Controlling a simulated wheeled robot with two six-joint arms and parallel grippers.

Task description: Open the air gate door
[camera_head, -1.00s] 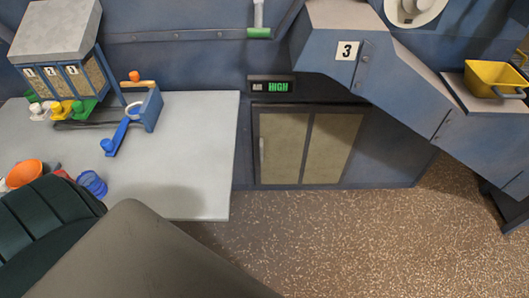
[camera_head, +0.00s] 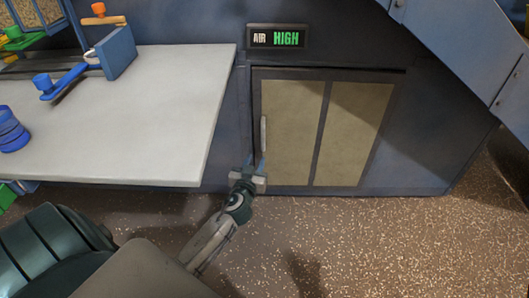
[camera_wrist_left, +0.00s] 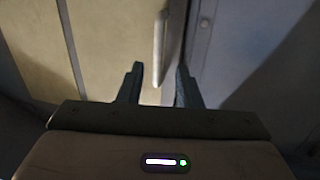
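The air gate door (camera_head: 290,130) is a tan-panelled door with a dark frame, set low in the blue wall. It looks closed. Its pale upright handle (camera_head: 264,133) is near its left edge. My left gripper (camera_head: 254,162) is just below the handle, with its fingers pointing up toward it. In the left wrist view the left gripper (camera_wrist_left: 160,75) is open, and the lower part of the handle (camera_wrist_left: 160,45) lines up with the gap between the fingers. I cannot tell whether they touch. My right gripper is not in view.
An "AIR HIGH" display (camera_head: 277,38) is above the door. A white table (camera_head: 130,120) with a blue lever stand (camera_head: 118,52) and a blue cup (camera_head: 10,130) is at left. A blue chute (camera_head: 460,45) slopes down at upper right. The speckled floor (camera_head: 400,240) is clear.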

